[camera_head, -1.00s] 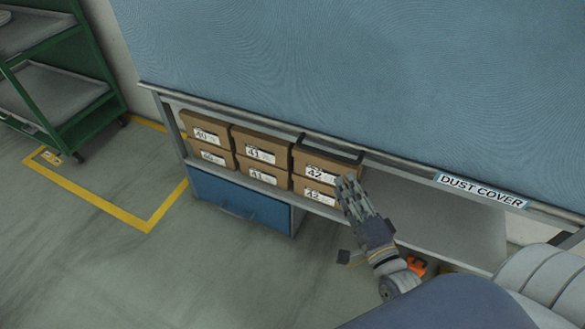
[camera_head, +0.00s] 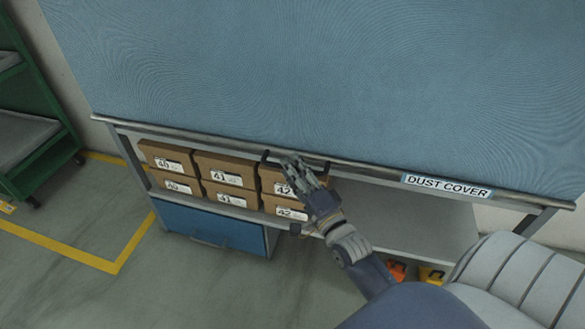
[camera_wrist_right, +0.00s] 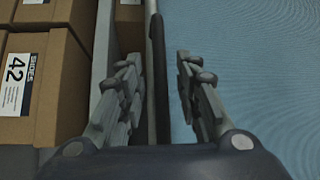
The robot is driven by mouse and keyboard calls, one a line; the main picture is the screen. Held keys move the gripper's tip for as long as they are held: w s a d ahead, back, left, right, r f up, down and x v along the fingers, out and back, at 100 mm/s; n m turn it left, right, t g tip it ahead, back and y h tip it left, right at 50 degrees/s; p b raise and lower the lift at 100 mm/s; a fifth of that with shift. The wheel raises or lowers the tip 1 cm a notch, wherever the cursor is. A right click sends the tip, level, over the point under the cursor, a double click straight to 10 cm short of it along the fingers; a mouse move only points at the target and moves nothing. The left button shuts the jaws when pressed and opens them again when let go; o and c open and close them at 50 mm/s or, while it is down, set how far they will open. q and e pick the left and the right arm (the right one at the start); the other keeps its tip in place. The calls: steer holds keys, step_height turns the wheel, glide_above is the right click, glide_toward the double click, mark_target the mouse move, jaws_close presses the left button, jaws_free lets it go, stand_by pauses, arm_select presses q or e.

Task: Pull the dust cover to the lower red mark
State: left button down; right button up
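The blue dust cover (camera_head: 300,70) hangs across the back of the head view, with a grey bar (camera_head: 220,145) and a "DUST COVER" label (camera_head: 447,187) along its lower edge. A black handle (camera_head: 326,167) is on this bar, partly hidden by my right gripper (camera_head: 293,163). In the right wrist view, the black handle (camera_wrist_right: 157,75) runs between the two fingers of my right gripper (camera_wrist_right: 158,75). The fingers stand open, with a visible gap on the cover side. My left gripper is not in view. No red mark can be made out.
Several shoe boxes (camera_head: 225,170) sit on a shelf just below the bar, close to my right gripper. A blue drawer unit (camera_head: 210,228) is under them. A green rack (camera_head: 45,125) stands at the left. Orange and yellow items (camera_head: 397,271) lie low near my arm.

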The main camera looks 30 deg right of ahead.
steer(key=shift+w, duration=0.4)
jaws_close()
steer(key=shift+f, duration=0.1)
